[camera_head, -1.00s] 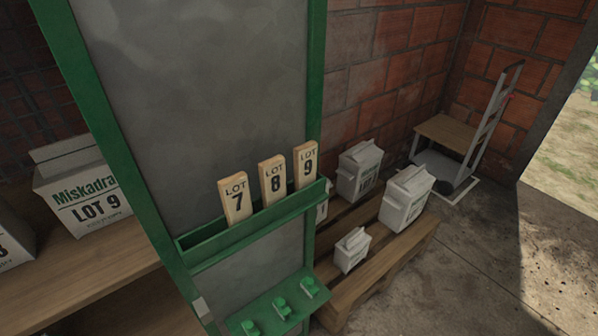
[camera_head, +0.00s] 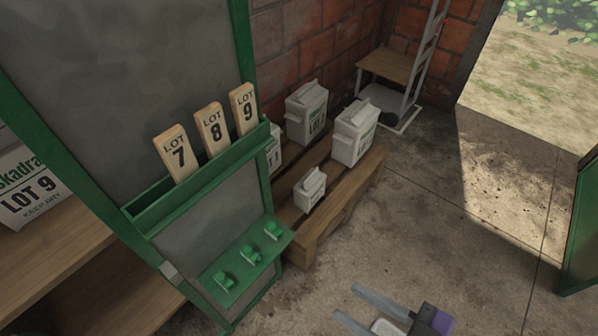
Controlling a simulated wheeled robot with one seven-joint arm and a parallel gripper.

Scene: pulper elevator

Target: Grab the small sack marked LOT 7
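A small white sack (camera_head: 311,191) stands upright at the near edge of the wooden pallet (camera_head: 336,214). Its printed label is too small to read, so I cannot tell whether it says LOT 7. A wooden tag marked LOT 7 (camera_head: 177,154) stands in the green tray (camera_head: 190,192) on the panel. My gripper (camera_head: 345,302) shows at the bottom edge, with its two grey fingers apart and pointing left. It is open and empty, nearer to me than the pallet and clear of the small sack. Part of it is cut off by the frame.
Two larger sacks (camera_head: 306,112) (camera_head: 354,133) stand on the pallet, and another is partly hidden by the green-framed panel (camera_head: 262,160). Tags LOT 8 and LOT 9 share the tray. A Miskadra LOT 9 sack (camera_head: 30,190) sits on a shelf. Concrete floor (camera_head: 430,220) right of the pallet is clear.

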